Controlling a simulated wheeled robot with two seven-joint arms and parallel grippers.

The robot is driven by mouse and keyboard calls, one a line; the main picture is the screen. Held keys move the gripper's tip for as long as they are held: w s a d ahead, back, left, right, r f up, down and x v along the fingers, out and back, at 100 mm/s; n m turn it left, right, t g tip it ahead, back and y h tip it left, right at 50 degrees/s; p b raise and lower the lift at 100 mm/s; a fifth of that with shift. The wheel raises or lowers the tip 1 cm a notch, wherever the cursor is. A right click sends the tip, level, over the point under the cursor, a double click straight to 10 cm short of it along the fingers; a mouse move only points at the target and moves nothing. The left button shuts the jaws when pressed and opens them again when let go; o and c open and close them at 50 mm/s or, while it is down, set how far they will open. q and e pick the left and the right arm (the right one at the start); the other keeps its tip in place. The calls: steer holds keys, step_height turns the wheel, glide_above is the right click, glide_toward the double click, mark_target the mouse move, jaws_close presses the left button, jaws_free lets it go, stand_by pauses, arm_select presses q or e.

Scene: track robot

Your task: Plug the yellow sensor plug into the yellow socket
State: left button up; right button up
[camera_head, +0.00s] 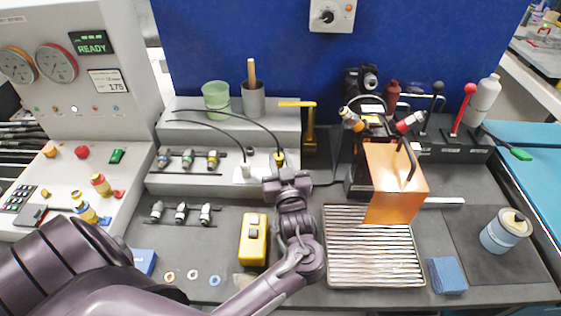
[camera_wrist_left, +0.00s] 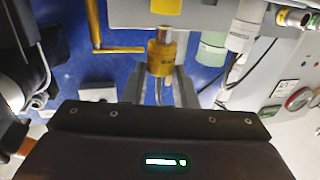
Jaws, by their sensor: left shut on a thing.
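My left gripper (camera_head: 281,174) is shut on the yellow sensor plug (camera_head: 279,158) near the front edge of the grey raised step. In the left wrist view the yellow plug (camera_wrist_left: 160,56) sits between the fingertips (camera_wrist_left: 160,86), its silver tip toward the picture's top. A yellow piece (camera_wrist_left: 166,6) shows just beyond that tip; I cannot tell whether it is the yellow socket or whether they touch. A connector with a yellow band (camera_head: 212,159) stands at the right of the row on the step. My right gripper is not in view.
A white plug (camera_head: 243,170) with a black cable stands left of my gripper. A yellow handheld device (camera_head: 253,240) lies in front. A ribbed tray (camera_head: 374,247) and an orange box (camera_head: 396,182) are to the right. A green cup (camera_head: 216,97) stands behind.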

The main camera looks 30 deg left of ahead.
arm_select(q)
steer(key=shift+f+b, duration=1)
steer(key=shift+f, duration=0.4)
steer(key=o, duration=1)
steer(key=shift+o, duration=0.2)
steer(key=shift+r, duration=0.15)
step_height(320, 180, up, 20)
steer(key=p, duration=1.6)
steer(key=shift+p, duration=0.4)
